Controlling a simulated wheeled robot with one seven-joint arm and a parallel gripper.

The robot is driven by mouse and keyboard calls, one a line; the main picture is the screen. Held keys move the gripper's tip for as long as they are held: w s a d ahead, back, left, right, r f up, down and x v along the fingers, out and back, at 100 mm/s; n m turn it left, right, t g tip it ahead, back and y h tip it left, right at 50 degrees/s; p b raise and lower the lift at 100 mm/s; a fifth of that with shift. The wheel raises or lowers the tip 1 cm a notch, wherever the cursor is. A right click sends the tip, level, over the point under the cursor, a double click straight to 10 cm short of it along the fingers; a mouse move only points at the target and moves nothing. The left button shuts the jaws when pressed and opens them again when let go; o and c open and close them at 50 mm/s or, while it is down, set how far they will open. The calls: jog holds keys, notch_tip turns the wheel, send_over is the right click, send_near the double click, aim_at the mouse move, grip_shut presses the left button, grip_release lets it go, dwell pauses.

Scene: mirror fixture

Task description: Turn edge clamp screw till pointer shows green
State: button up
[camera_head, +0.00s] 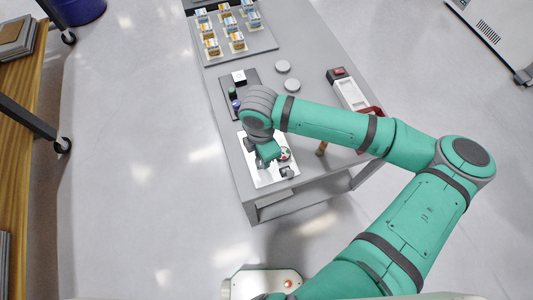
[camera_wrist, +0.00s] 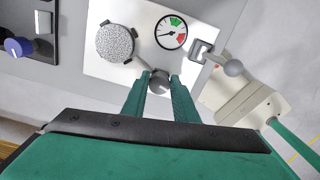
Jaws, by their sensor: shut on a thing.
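The mirror fixture is a white plate (camera_wrist: 100,68) with a round speckled grey disc (camera_wrist: 115,43) held by small dark clamps. Beside the disc is a dial (camera_wrist: 171,32) with a green sector at its top and a red one at its right. Its thin dark pointer appears to lie toward the left, in the white part. My gripper (camera_wrist: 159,88) is shut on a dark grey clamp screw knob (camera_wrist: 159,76) at the plate's edge. In the head view my gripper (camera_head: 268,156) is over the white plate (camera_head: 257,178), hiding much of the fixture.
A lever with a grey ball (camera_wrist: 233,67) sits right of the dial. A panel with a blue knob (camera_wrist: 17,47) lies to the left. On the grey table (camera_head: 300,48) are a tray of small boxes (camera_head: 232,45), two pale discs and a red-switch box (camera_head: 337,73).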

jog(key=m, duration=0.3)
jog(key=shift+w+a, duration=0.15)
jog(key=shift+a, duration=0.25)
jog(key=shift+d+r+m, duration=0.1)
jog(key=shift+m, duration=0.7)
jog(key=shift+d, duration=0.15)
jog(key=o, duration=1.1)
jog(key=shift+d, duration=0.1)
jog(key=shift+c, duration=0.2)
jog(key=shift+w, duration=0.1)
jog(key=shift+r, duration=0.45)
notch_tip(320, 180, up, 10)
